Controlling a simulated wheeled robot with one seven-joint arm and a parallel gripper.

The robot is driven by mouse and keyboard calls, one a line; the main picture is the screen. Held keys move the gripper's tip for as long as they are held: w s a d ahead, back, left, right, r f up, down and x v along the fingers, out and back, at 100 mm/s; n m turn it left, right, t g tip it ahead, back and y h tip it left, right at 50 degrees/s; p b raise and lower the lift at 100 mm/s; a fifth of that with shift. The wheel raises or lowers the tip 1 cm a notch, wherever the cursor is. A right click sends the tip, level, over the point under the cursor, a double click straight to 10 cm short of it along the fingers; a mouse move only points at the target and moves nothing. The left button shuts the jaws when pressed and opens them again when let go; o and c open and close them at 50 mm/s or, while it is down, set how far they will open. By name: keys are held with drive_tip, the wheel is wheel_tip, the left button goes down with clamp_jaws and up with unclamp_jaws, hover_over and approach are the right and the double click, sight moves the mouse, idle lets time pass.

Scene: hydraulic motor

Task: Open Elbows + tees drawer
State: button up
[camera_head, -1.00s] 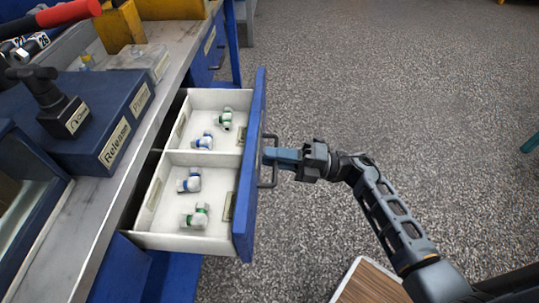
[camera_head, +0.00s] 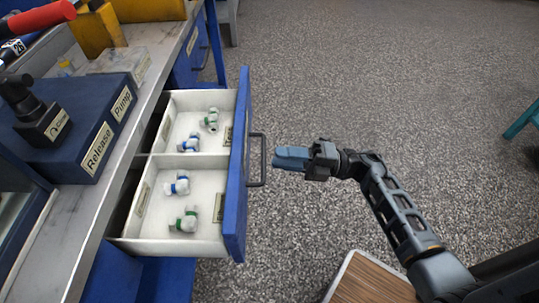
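The blue-fronted drawer (camera_head: 238,190) is pulled out from the bench. Its white inside has two compartments, with several white fittings with green or blue rings, such as this one (camera_head: 186,221) in the near compartment. The dark bar handle (camera_head: 262,160) is on the drawer front. My gripper (camera_head: 278,158) is to the right of the handle, apart from it, with its blue fingers pointing left at it. The fingers lie close together from this view, and whether there is a gap between them is hard to see. Nothing shows held in them.
A metal bench top (camera_head: 100,215) runs along the left, carrying a blue box (camera_head: 88,120) labelled Release and Pump. Another blue drawer (camera_head: 190,60) is farther back, closed. The grey speckled floor (camera_head: 380,90) to the right is open. A wood-topped piece (camera_head: 370,280) is at the bottom.

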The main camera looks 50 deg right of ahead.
drive_tip(key=shift+v, duration=1.35)
